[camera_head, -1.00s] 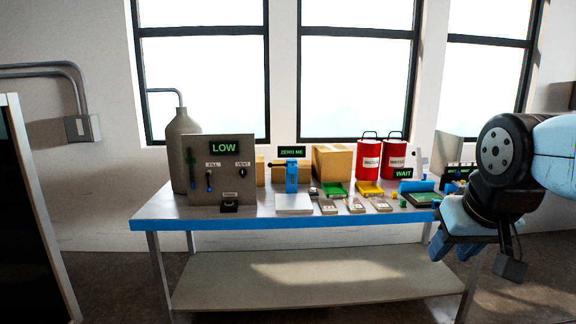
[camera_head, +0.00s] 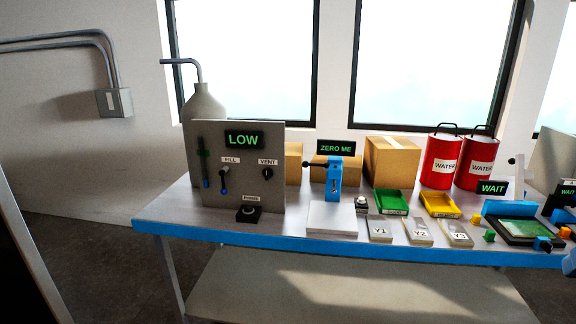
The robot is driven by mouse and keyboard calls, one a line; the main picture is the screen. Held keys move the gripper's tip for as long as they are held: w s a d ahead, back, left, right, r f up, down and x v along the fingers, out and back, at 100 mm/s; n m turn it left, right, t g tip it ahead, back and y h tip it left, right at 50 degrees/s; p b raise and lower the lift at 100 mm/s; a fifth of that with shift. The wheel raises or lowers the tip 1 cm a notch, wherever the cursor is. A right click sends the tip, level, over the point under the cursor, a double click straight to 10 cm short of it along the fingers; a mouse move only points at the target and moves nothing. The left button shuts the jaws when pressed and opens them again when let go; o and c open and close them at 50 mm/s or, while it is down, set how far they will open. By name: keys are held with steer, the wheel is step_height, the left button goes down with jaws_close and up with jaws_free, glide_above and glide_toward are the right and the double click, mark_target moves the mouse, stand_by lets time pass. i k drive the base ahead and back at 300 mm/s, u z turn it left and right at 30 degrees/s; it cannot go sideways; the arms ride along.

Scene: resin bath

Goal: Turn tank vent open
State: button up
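The grey tank panel (camera_head: 262,195) stands upright at the left of the bench, with a green LOW display (camera_head: 244,139). The vent knob (camera_head: 268,173) is small, round and black, just below the VENT label (camera_head: 268,161) at the panel's right. Its exact turn angle is too small to read. A FILL lever (camera_head: 224,181) sits left of it. The grey tank (camera_head: 204,101) with a bent pipe is partly hidden behind the panel. My gripper is not clearly visible; only a bit of blue shows at the right edge, and I cannot tell what it is.
A black button box (camera_head: 248,214) sits at the panel's foot. To the right are a white scale plate (camera_head: 332,219), a blue stand (camera_head: 334,180), green and yellow trays (camera_head: 439,204), labelled cards and red WATER cans (camera_head: 441,161). The bench's blue front edge (camera_head: 300,244) is clear.

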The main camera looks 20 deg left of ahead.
mark_target(268, 172)
steer(key=u, duration=0.35)
steer(key=i, duration=0.95)
steer(key=u, duration=0.75)
steer(key=k, duration=0.85)
steer(key=u, duration=0.2)
steer(key=i, duration=0.95)
steer(key=z, duration=0.1)
